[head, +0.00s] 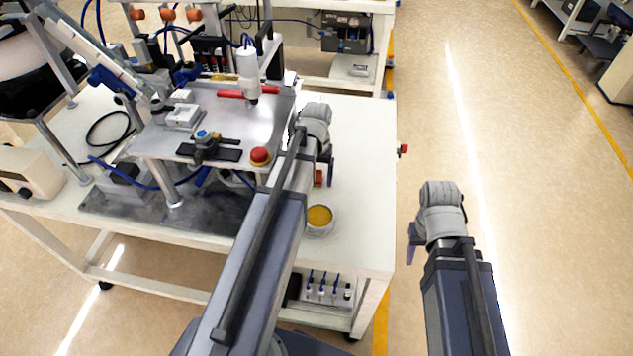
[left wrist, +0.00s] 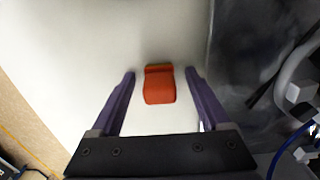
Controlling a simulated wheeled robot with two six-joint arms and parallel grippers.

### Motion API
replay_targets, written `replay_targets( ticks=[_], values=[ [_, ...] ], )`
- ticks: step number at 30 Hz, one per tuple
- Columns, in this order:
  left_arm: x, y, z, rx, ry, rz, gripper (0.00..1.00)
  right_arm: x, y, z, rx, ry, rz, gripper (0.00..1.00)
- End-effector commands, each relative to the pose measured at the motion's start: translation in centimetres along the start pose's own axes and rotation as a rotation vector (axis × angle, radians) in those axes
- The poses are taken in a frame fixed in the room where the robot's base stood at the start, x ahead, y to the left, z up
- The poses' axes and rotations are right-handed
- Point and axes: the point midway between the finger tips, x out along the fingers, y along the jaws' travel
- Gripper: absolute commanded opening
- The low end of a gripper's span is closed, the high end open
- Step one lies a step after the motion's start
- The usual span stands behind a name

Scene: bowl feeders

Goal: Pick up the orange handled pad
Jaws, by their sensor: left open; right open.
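The orange handled pad (left wrist: 159,86) lies on the white tabletop in the left wrist view. It has an orange block with a thin green-yellow strip along its far edge. In the head view only a small orange-red part of it (head: 318,178) shows beside my left gripper (head: 327,174). My left gripper is open, its two purple fingers (left wrist: 160,74) on either side of the pad with a gap at each side. Contact with the pad is not visible. My right gripper (head: 412,243) is over the floor right of the table, away from the pad; its fingers are partly hidden.
A round dish with yellow contents (head: 319,216) stands on the tabletop nearer me than the pad. A metal platform (head: 225,120) with a red button (head: 260,156) and fixtures stands to the left. The white tabletop (head: 362,150) is clear to the right.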

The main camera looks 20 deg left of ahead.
Motion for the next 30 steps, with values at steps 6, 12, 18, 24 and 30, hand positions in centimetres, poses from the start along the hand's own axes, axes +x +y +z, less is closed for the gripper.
replay_targets(
  ticks=[6,12,18,24,30],
  values=[
    [-0.11,0.01,0.0,0.0,0.0,0.0,0.67,-0.1,0.01,0.01,0.0,0.0,0.0,0.5],
    [-0.1,0.02,0.0,0.0,0.0,0.0,0.44,-0.1,0.01,0.01,0.0,0.0,0.0,0.5],
    [-0.1,0.01,0.0,0.0,0.0,0.0,0.21,-0.1,0.01,0.01,0.0,0.0,0.0,0.5],
    [-0.1,0.01,0.0,0.0,0.0,0.0,0.0,-0.1,0.01,0.01,0.0,0.0,0.0,0.5],
    [-0.1,0.01,0.0,0.0,0.0,0.0,0.0,-0.1,0.01,0.01,0.0,0.0,0.0,0.5]
  ],
)
